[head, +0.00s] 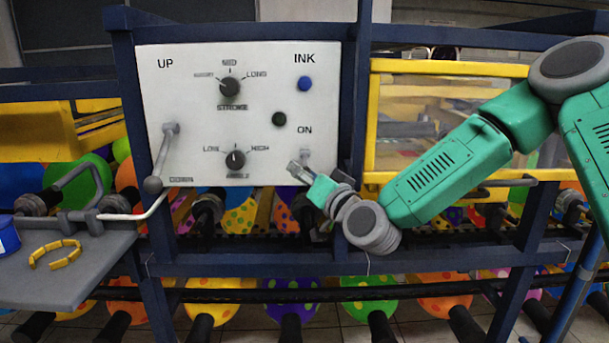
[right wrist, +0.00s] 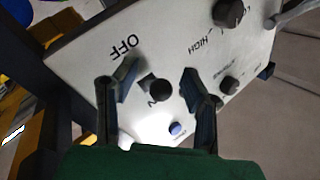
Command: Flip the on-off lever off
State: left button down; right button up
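The on-off lever (head: 305,156) is on the lower right of the white control panel (head: 190,110), just below the ON label. In the right wrist view its dark round knob (right wrist: 161,90) sits by the partly covered ON label, with the OFF label (right wrist: 127,46) farther up the picture. My right gripper (head: 299,171) is in front of the lever and hides its lower part and the OFF label in the head view. Its two fingers (right wrist: 159,84) are apart, one on each side of the knob, with gaps showing. My left gripper is not in view.
The panel also carries a blue INK button (head: 305,84), a dark green button (head: 279,119), two dial knobs (head: 230,88) and a long UP-DOWN lever (head: 162,155) at the left. A blue frame post (head: 355,90) stands right of the panel. A grey tray (head: 70,275) is at the left.

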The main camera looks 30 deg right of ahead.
jog(key=shift+s, duration=0.1)
jog(key=shift+s, duration=0.25)
jog(key=s+f, duration=0.1)
jog(key=s, duration=0.5)
jog(key=shift+s, duration=0.3)
